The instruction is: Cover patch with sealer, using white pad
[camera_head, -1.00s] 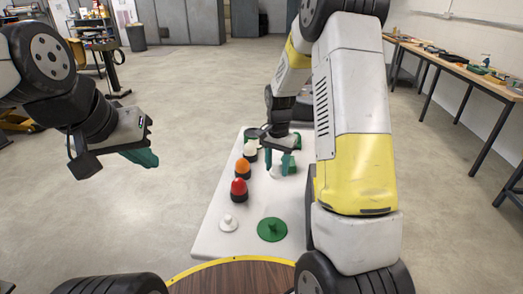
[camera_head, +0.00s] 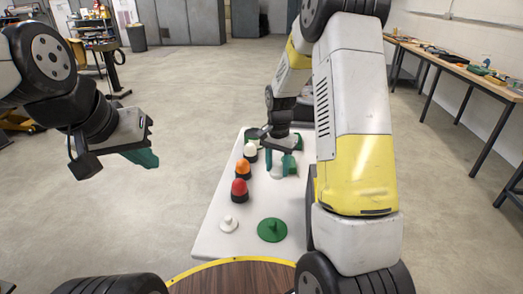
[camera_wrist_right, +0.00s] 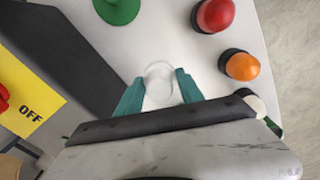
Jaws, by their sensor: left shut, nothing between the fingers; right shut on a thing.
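My right gripper (camera_head: 277,166) points down over the white table. Its teal fingers are shut on a pale round piece (camera_wrist_right: 158,82), seen from above in the right wrist view; whether it touches the table I cannot tell. A white pad with a small knob (camera_head: 229,224) lies flat at the table's front left. A green pad with a knob (camera_head: 272,230) lies to its right; its edge shows in the wrist view (camera_wrist_right: 117,9). My left gripper (camera_head: 142,158) is shut and empty, in the air left of the table. I cannot make out which thing is the patch.
Red (camera_head: 240,187), orange (camera_head: 243,167) and white (camera_head: 250,150) domes on black bases line the white table's (camera_head: 213,205) left side. My right arm hides the table's right side.

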